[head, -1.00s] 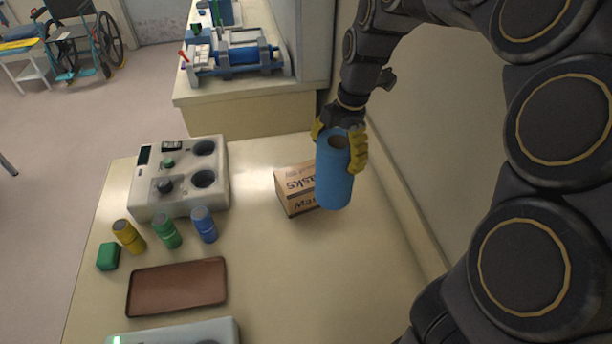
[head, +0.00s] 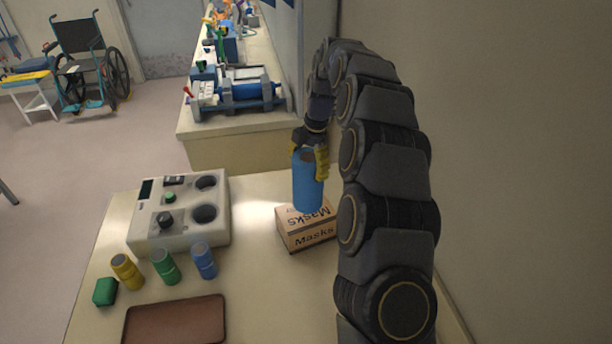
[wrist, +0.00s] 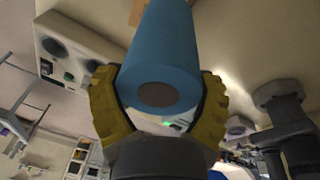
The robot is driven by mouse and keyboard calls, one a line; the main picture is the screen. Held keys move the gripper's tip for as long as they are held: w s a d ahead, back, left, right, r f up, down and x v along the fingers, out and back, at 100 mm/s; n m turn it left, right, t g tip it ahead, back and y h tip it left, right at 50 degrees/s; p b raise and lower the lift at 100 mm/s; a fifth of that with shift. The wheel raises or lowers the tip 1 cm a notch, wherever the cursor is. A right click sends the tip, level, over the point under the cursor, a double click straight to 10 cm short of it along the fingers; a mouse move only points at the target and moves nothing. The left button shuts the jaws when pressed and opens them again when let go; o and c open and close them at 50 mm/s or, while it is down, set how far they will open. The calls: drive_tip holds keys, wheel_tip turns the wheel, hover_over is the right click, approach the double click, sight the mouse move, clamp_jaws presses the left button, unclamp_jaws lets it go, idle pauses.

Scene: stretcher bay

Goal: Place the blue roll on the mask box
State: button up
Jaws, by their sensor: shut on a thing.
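The blue roll (head: 307,182) is upright in the head view, its lower end at the top of the mask box. I cannot tell for sure whether it touches the box. My gripper (head: 311,160) is shut on the upper part of the roll. In the wrist view my gripper's yellow fingers (wrist: 158,105) hold the roll (wrist: 165,50) from both sides, and the hollow end of its core faces the camera. The cardboard mask box (head: 309,236), printed "Masks", lies on the table; the roll hides part of its top.
A grey device with round wells (head: 180,236) stands on the table's left. Yellow (head: 127,272), green (head: 165,267) and blue (head: 204,261) small cylinders stand before it, near a green block (head: 105,292) and a brown tray (head: 174,322). The wall is close on the right.

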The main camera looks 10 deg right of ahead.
drive_tip(key=shift+w+f, duration=0.8)
drive_tip(key=shift+f, duration=1.6)
drive_tip(key=o, duration=1.1)
drive_tip(key=shift+f, duration=0.1)
drive_tip(key=shift+c, duration=0.2)
